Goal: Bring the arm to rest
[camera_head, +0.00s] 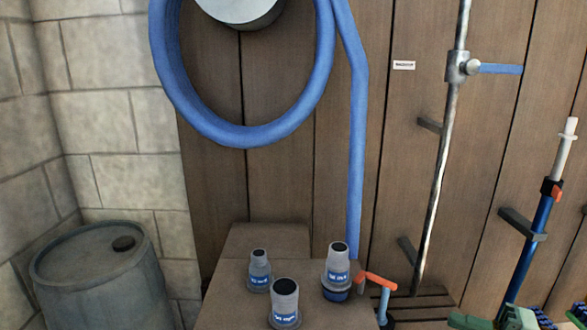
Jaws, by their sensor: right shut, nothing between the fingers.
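My left gripper is not in view.
Several grey bottles with blue labels, one at the front (285,304), stand on a brown bench (235,290). An orange-handled valve (378,284) is right of them. A grey drum (100,280) stands left. A blue hose (357,150) and a metal pipe (444,150) run along the plank wall.

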